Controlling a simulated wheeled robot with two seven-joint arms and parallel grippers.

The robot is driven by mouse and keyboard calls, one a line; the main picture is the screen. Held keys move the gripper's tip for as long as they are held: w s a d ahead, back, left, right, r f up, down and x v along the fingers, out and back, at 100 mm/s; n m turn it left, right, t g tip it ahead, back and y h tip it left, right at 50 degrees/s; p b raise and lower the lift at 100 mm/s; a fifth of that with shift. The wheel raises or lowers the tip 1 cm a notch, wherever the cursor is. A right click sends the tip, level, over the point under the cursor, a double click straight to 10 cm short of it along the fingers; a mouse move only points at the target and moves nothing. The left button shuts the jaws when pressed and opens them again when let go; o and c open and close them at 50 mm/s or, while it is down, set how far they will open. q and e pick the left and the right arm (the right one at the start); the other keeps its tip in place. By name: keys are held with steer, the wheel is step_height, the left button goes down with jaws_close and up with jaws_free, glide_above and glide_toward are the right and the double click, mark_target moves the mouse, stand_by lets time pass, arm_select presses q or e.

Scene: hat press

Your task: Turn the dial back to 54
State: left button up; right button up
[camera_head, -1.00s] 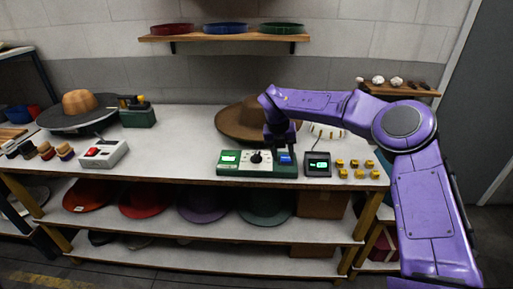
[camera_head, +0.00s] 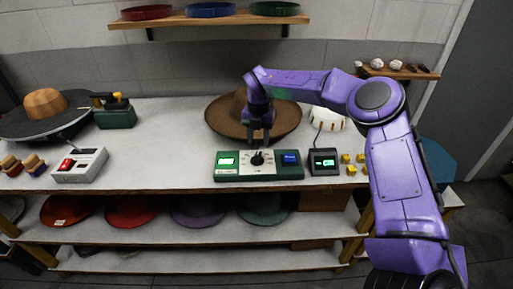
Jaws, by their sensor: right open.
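The dial (camera_head: 257,158) is a dark knob on a white plate in the middle of a green control box (camera_head: 230,176) near the bench's front edge. A lit green display (camera_head: 227,161) is on the box's left and a blue button (camera_head: 290,158) on its right. I cannot read the dial's setting. My right gripper (camera_head: 259,140) is open, points down and sits just above and behind the dial. I cannot tell whether it touches the dial. My left gripper is not in view.
A black meter with a green screen (camera_head: 324,161) stands right of the box, beside several small yellow pieces (camera_head: 352,164). A brown hat (camera_head: 225,116) lies behind my right gripper. A grey box with a red switch (camera_head: 80,165) is at left. The bench between is clear.

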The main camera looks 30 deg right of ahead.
mark_target(258, 154)
steer(key=f+p, duration=0.1)
steer(key=f, duration=0.5)
steer(key=shift+w+f, duration=0.1)
steer(key=shift+w, duration=0.1)
steer(key=shift+s, duration=0.1)
jaws_close()
